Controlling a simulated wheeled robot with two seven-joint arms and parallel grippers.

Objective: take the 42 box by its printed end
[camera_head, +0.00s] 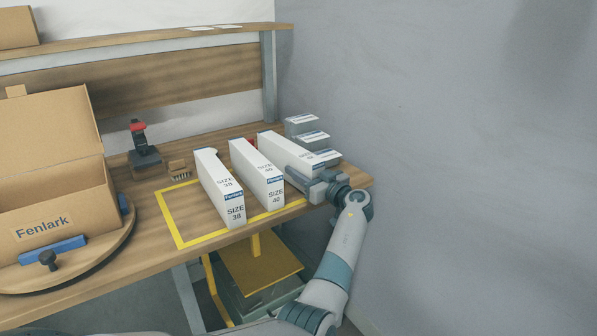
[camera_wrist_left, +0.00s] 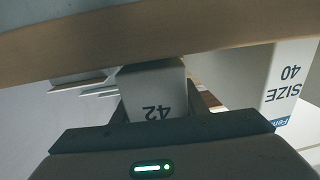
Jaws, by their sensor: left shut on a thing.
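The 42 box (camera_head: 284,148) is a long white carton standing on the bench, right of two like boxes. Its printed end shows in the left wrist view (camera_wrist_left: 156,98), reading 42 upside down. My left gripper (camera_head: 306,181) is at the near end of this box in the head view. In the left wrist view my left gripper (camera_wrist_left: 160,112) has its fingers on both sides of the printed end, shut on it. In the head view the gripper hides that end. My right gripper is not in view.
The size 40 box (camera_head: 268,187) stands just left of the gripper; the size 38 box (camera_head: 233,207) is further left. A yellow outline (camera_head: 180,232) marks the bench. A Fenlark carton (camera_head: 75,205) sits on a turntable at left. Grey-sided packs (camera_head: 312,137) lie behind the gripper.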

